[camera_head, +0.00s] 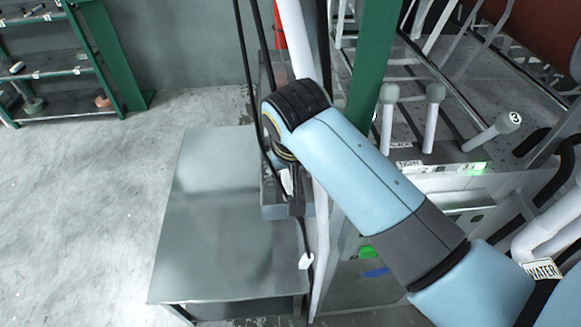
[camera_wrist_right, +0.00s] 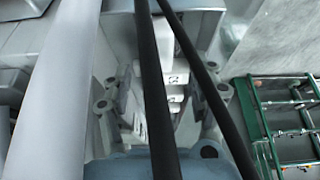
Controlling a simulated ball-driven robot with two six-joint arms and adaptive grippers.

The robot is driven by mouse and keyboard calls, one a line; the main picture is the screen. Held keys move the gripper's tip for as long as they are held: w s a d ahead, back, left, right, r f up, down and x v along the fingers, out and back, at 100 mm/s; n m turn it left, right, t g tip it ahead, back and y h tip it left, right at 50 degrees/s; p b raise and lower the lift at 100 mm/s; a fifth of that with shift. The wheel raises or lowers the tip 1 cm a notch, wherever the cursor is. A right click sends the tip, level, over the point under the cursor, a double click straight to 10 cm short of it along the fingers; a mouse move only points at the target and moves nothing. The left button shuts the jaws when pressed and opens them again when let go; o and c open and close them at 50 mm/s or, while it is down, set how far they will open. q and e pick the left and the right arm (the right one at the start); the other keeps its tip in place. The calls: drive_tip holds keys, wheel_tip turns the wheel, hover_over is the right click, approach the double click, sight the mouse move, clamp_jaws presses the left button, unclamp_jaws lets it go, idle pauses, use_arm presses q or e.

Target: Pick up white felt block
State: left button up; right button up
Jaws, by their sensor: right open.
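My right arm reaches in from the lower right of the head view and bends down at its dark wrist joint. Dark parts of the right gripper (camera_head: 294,206) show small below it, beside the grey metal box; its jaws are hard to make out among black cables. A small white piece (camera_head: 286,181) shows just above the gripper, partly covered, and another small white piece (camera_head: 305,261) is lower, by the table's right edge. I cannot tell whether either is the felt block. In the right wrist view no felt block is clear. My left gripper is out of view.
A bare grey metal table (camera_head: 215,225) stands left of the arm. A green post (camera_head: 375,60), a white pipe (camera_head: 322,240) and black cables crowd the right gripper. Machine handles (camera_head: 432,115) stand to the right. A green shelf (camera_head: 75,70) is far left; floor between is clear.

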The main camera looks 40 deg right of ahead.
sight(290, 177)
drive_tip(key=shift+d+f, duration=0.15)
drive_tip(key=shift+f, duration=0.1)
drive_tip(key=shift+w+d+f, duration=0.1)
drive_tip(key=shift+f, duration=0.2)
drive_tip(key=b+x, duration=0.1)
drive_tip(key=x, duration=0.1)
drive_tip(key=b+x, duration=0.2)
drive_tip(key=shift+w+a, duration=0.1)
drive_tip(key=shift+a, duration=0.1)
drive_tip(key=shift+d+f+b, duration=0.1)
drive_tip(key=shift+f+b, duration=0.05)
drive_tip(key=shift+b, duration=0.3)
drive_tip(key=shift+c, duration=1.2)
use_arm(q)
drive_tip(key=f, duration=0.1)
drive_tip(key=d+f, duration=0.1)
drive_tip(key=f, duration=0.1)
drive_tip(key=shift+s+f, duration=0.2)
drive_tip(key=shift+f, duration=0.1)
use_arm(e)
drive_tip(key=c, duration=0.9)
